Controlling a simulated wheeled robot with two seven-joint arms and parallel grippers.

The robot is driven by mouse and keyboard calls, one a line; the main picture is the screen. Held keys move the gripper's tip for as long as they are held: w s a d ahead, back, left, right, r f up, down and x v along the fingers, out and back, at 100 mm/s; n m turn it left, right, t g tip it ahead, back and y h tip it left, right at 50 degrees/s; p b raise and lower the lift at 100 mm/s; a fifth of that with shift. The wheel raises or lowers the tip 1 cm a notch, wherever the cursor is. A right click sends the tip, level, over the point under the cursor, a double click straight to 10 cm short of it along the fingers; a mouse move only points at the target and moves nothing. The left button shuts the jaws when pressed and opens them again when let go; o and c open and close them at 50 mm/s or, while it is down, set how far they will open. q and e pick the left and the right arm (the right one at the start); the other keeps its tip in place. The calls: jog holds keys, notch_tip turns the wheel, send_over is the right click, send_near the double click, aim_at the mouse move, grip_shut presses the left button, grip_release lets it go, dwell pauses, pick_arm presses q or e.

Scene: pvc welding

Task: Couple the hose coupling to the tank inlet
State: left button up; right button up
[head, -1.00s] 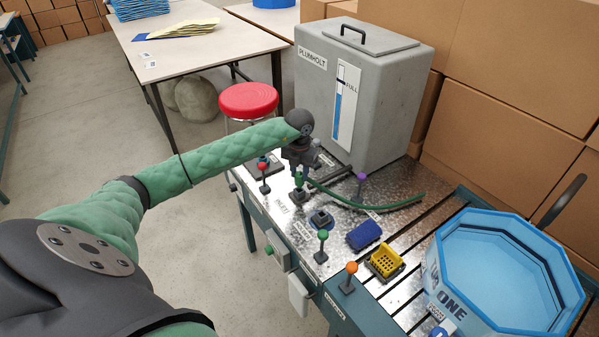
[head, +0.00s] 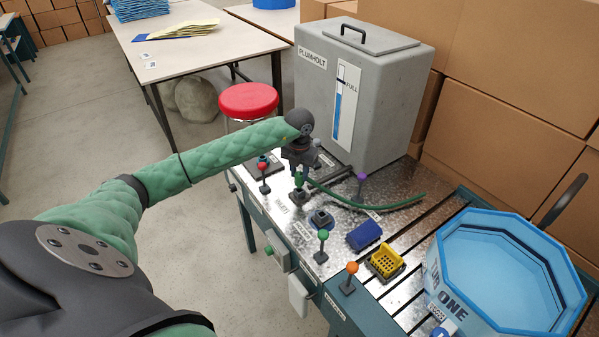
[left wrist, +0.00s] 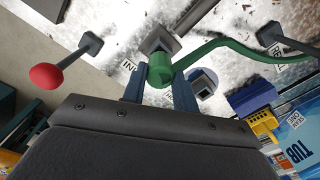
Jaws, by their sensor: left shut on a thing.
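The green hose coupling (head: 299,180) is upright in my left gripper (head: 299,170), at the front left of the metal bench top. The left wrist view shows the coupling (left wrist: 159,71) between the two blue fingers of my left gripper (left wrist: 159,84), which are shut on it. The green hose (head: 385,207) runs from it to the right across the bench. The tank inlet (head: 299,197), a dark square fitting by the INLET label, is directly below the coupling. It also shows in the left wrist view (left wrist: 158,41). I cannot tell whether they touch. My right gripper is not in view.
The grey tank (head: 385,95) stands behind. Levers with red (head: 262,166), purple (head: 362,177), green (head: 323,235) and orange (head: 351,268) knobs surround the area. A second square fitting (head: 321,219), a blue block (head: 364,235), a yellow basket (head: 384,262) and a blue tub (head: 446,290) are rightward.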

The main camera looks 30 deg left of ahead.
aim_at(299, 174)
pick_arm(q)
jog(key=shift+b, duration=0.55)
dwell(0.7)
jog(key=shift+f+b, duration=1.25)
jog(key=shift+f, duration=0.3)
jog(key=o, duration=1.2)
jog(key=shift+c, duration=0.2)
jog(key=shift+r, duration=0.1)
jog(key=shift+r, duration=0.3)
notch_tip(299, 174, up, 6)
jog(key=b, duration=0.2)
jog(key=shift+b, duration=0.3)
jog(key=shift+r, duration=0.5)
